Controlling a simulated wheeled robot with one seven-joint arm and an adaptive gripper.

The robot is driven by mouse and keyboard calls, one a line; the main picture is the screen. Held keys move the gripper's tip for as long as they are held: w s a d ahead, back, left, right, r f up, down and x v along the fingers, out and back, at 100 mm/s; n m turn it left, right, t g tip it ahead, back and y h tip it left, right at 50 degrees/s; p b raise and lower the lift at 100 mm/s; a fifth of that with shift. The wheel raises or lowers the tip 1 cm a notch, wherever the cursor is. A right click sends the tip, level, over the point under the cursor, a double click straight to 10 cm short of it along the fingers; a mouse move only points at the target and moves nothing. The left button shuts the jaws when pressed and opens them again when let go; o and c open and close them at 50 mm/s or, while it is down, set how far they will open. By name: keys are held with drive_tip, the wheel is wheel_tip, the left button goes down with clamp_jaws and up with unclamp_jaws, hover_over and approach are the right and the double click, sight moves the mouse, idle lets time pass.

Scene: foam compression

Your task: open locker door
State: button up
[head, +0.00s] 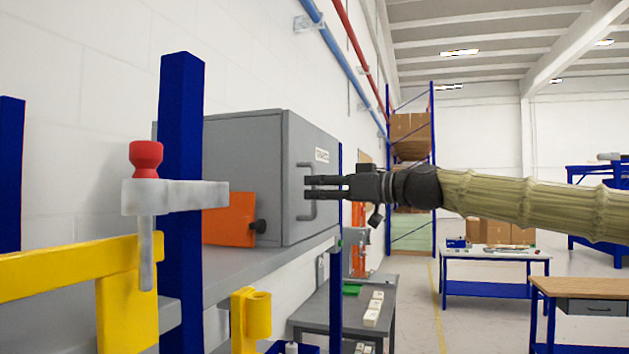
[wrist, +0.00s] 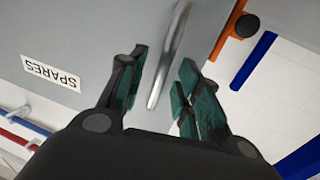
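The grey locker (head: 243,160) stands on a grey shelf. Its door (head: 325,215) faces right and looks closed in the head view. The door carries a bar handle (head: 303,208) and a white label, which reads SPARES (wrist: 50,72) upside down in the wrist view. My gripper (head: 312,188) reaches in from the right, level with the handle. In the wrist view my gripper (wrist: 160,88) is open, with one dark green-padded finger on each side of the silver handle (wrist: 168,58). Gaps show on both sides, and I cannot tell of any contact.
An orange piece with a black knob (head: 230,220) is beside the locker's front left. A blue post (head: 182,200), a grey clamp with a red knob (head: 160,195) and a yellow rail (head: 70,265) stand nearer. The floor to the right is open, with tables (head: 495,255) further back.

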drive_tip(key=shift+w+a, duration=0.25)
drive_tip(key=shift+a, duration=0.45)
drive_tip(key=shift+w+f, duration=0.2)
drive_tip(key=shift+w, duration=0.15)
drive_tip(key=shift+s+r, duration=0.1)
drive_tip(key=shift+s, duration=0.1)
clamp_jaws()
drive_tip(key=shift+d, duration=0.15)
